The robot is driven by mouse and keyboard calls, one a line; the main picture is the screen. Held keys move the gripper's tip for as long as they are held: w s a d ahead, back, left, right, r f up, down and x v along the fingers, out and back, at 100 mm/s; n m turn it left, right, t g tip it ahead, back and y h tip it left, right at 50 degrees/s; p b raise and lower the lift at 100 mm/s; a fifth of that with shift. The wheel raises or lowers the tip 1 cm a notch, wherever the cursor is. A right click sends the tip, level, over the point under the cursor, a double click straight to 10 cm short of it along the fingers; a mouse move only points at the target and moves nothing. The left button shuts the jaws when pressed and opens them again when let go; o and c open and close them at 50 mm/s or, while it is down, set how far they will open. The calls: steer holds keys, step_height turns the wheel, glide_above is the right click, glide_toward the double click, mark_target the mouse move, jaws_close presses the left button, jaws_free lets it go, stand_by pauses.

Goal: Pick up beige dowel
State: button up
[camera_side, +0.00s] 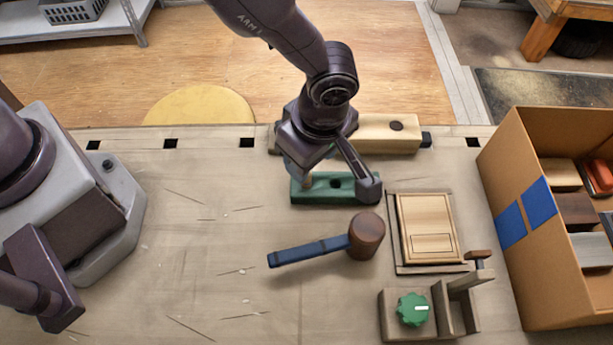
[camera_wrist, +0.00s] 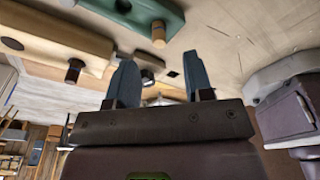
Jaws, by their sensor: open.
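The beige dowel (camera_wrist: 158,34) stands up from one end of a green block (camera_wrist: 115,12) in the wrist view. In the side view, my gripper (camera_side: 297,165) is over the block's left end.
A pale wooden block (camera_side: 385,134) with a dark peg lies behind the green block. A mallet (camera_side: 366,236), a lidded wooden box (camera_side: 428,228) and a fixture with a green knob (camera_side: 413,309) are nearer. A cardboard box (camera_side: 530,250) stands right. The table's left-middle is mostly clear.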

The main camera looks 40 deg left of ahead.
steer(key=shift+a+f, duration=0.2)
steer(key=shift+f, duration=1.15)
steer(key=shift+a+f, duration=0.15)
steer(key=shift+f, duration=1.15)
steer(key=shift+w, duration=0.1)
jaws_close()
